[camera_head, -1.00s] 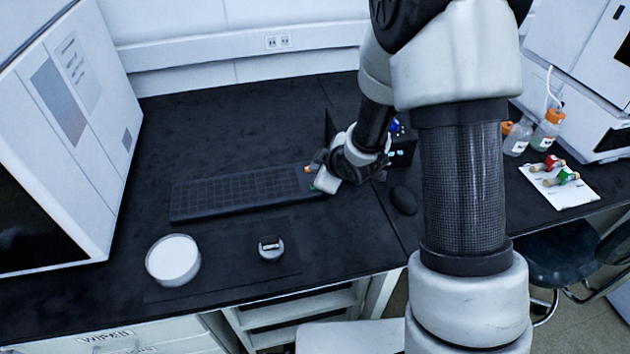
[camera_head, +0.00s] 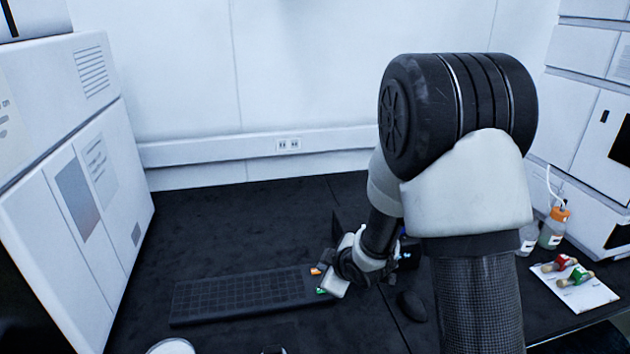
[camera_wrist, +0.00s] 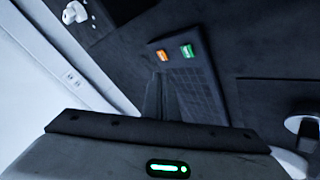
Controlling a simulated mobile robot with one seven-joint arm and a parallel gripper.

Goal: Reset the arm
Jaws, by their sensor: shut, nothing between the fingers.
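My gripper (camera_head: 330,286) is at the right end of a long dark keyboard-like panel (camera_head: 240,298) in the head view. It is small there and partly hidden by my own wrist; it is shut, with nothing seen held. My arm reaches over the black bench from the right and bends down to it. In the wrist view the panel (camera_wrist: 190,98) has an orange piece (camera_wrist: 163,55) and a green piece (camera_wrist: 187,51) at one end.
A white instrument (camera_head: 75,200) stands at the left. Bottles (camera_head: 553,228) and a white sheet (camera_head: 590,296) with red- and green-capped vials are at the right. A dark mouse (camera_head: 411,305) lies right of my gripper. The bench behind the panel (camera_head: 230,220) is clear.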

